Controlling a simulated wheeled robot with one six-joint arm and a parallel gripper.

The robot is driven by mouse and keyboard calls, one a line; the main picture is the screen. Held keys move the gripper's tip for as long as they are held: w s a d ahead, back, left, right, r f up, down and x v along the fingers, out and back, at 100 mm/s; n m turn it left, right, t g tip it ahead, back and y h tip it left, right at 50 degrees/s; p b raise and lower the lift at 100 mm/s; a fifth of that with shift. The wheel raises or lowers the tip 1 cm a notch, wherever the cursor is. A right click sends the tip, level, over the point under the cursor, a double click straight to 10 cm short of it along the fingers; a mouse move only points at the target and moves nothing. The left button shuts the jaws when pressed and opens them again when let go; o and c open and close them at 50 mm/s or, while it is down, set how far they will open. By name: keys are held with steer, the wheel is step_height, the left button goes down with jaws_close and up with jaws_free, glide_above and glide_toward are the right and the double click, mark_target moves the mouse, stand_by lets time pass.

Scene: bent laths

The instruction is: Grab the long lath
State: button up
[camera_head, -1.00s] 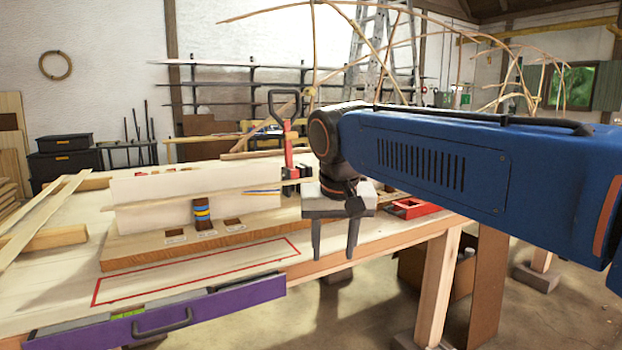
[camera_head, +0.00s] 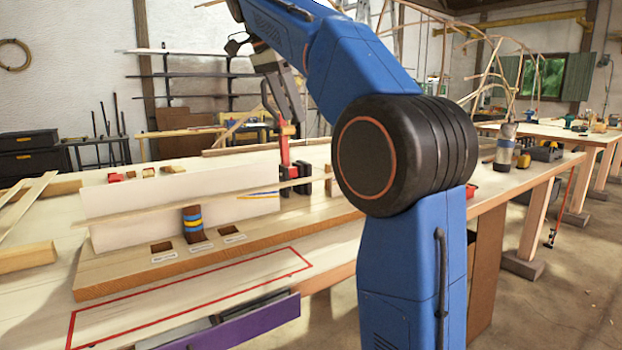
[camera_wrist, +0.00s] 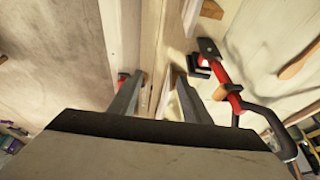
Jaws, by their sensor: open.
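A long thin lath (camera_head: 140,212) runs along the front of an upright white board (camera_head: 110,200) on the bench in the head view. Its right end reaches a red and black clamp (camera_head: 284,150). A dark post with blue and yellow bands (camera_head: 193,222) stands in front of the board, by the lath's middle. My gripper (camera_head: 292,112) points down, above the bench by the clamp, partly hidden there. In the wrist view my open gripper (camera_wrist: 158,88) has a wood strip (camera_wrist: 149,45) in line with the gap between its fingers; I cannot tell whether it is the lath or whether they touch.
The clamp (camera_wrist: 228,92) is close right of the fingers in the wrist view. Other laths (camera_head: 28,205) lie at the bench's left. A red-outlined area (camera_head: 190,298) on the bench front is empty. A purple drawer (camera_head: 240,325) sticks out below.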

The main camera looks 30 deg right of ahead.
glide_toward(314, 177)
steer(key=shift+s+d+f, duration=0.35)
steer(key=shift+s+f, duration=0.05)
steer(key=shift+f, duration=0.3)
steer(key=shift+w+x, duration=0.1)
steer(key=shift+x, duration=1.2)
steer(key=shift+w+x, duration=0.15)
steer(key=shift+x, duration=1.15)
steer(key=shift+a, duration=0.1)
jaws_close()
